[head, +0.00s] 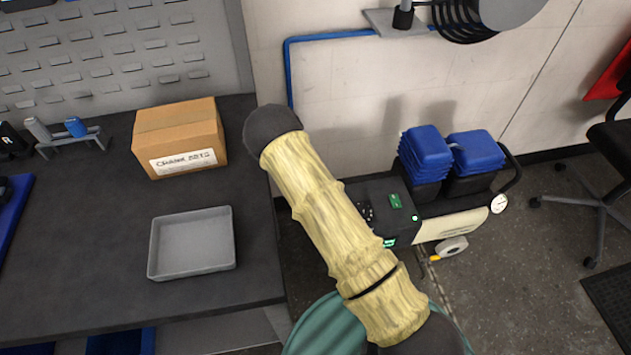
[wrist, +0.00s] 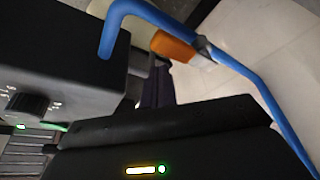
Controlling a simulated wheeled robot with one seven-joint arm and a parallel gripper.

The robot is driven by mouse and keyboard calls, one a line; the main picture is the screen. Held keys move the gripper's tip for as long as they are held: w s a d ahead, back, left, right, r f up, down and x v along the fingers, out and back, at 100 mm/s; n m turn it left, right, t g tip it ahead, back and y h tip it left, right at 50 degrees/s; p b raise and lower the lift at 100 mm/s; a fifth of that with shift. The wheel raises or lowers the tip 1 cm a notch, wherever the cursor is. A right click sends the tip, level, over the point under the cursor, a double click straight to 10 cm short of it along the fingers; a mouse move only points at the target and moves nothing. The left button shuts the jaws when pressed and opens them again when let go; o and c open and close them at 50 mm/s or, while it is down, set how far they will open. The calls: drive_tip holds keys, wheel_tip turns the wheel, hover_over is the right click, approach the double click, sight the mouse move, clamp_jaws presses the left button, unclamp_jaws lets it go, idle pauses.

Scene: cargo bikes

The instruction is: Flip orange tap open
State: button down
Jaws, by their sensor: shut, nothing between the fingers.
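The orange tap (wrist: 172,46) is in the upper middle of the wrist view, on a bent blue pipe (wrist: 255,85) beside a pale wall. A light grey fitting sits just to its right. My gripper (wrist: 165,122) is the dark body across the bottom of the wrist view, with a lit strip and a green dot. It is shut and empty. The tap lies beyond its upper edge, with a visible gap in the picture; I cannot tell the exact distance. In the head view I cannot make out the tap or my gripper; my pale-sleeved arm covers the middle.
A black control box (wrist: 65,50) with a knob is close at left in the wrist view. A dark workbench (head: 90,225) at left holds a cardboard box (head: 180,135) and a grey tray (head: 192,243).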

drive_tip(key=shift+w, duration=0.1)
drive_tip(key=w+v, duration=0.1)
drive_tip(key=v, duration=1)
drive_tip(key=shift+w+r+p, duration=0.15)
drive_tip(key=shift+r+p, duration=0.25)
drive_tip(key=shift+r, duration=0.1)
drive_tip(key=shift+f, duration=0.1)
idle(0.4)
